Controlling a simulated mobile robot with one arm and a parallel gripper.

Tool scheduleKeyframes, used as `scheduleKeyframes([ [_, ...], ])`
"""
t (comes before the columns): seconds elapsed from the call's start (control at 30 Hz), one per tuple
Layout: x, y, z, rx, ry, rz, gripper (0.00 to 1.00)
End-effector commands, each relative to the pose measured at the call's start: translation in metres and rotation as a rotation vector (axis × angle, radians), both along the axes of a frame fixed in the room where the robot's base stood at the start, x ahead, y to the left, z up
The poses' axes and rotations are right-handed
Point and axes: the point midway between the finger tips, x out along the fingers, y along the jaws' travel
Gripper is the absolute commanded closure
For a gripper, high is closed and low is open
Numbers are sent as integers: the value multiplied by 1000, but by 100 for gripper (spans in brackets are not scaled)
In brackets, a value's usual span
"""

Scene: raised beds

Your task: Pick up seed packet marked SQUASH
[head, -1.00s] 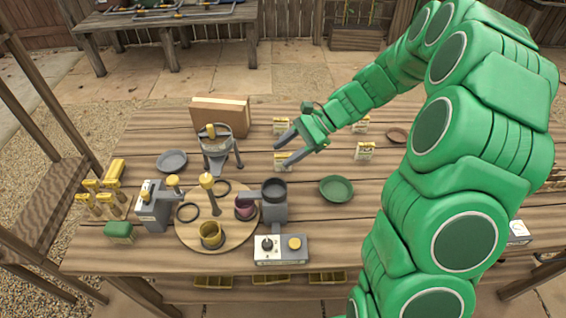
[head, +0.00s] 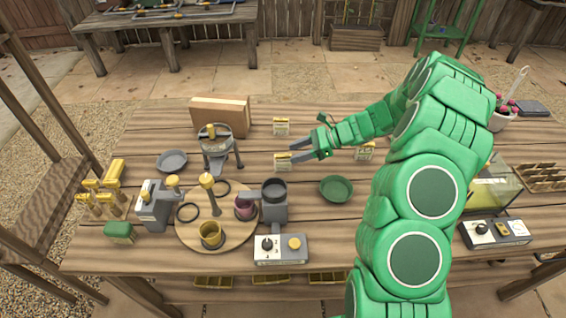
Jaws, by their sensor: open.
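Small cream-and-yellow seed packets stand on the wooden table. One packet (head: 281,126) is at the back, a second packet (head: 283,162) is nearer the front, and a third packet (head: 365,151) is right of my wrist. Their lettering is too small to read, so I cannot tell which is SQUASH. My gripper (head: 293,151) is open and empty, its fingers pointing left. The lower finger's tip is close to the second packet's upper right in the picture; I cannot tell whether they touch. My arm covers part of the table to the right.
A green dish (head: 337,188) lies in front of my gripper. A grey sieve-like stand (head: 218,150) and a wooden box (head: 220,112) are to the left. A round board (head: 190,232) with tools and cups sits front left. Bare table lies between the packets and the dish.

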Motion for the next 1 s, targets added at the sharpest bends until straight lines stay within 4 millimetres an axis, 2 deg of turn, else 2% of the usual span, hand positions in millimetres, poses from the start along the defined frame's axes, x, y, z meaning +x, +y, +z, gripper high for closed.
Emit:
scheduleKeyframes([
  [0.13, 0, 14, -6, 0, 0, 1, 49],
  [0.37, -3, 26, -12, -1, 0, 1, 49],
  [0.7, -10, 63, -30, 0, 3, 3, 49],
  [0.97, -9, 65, -32, -1, 0, 1, 49],
  [1.0, -9, 65, -32, -1, 0, 1, 53],
])
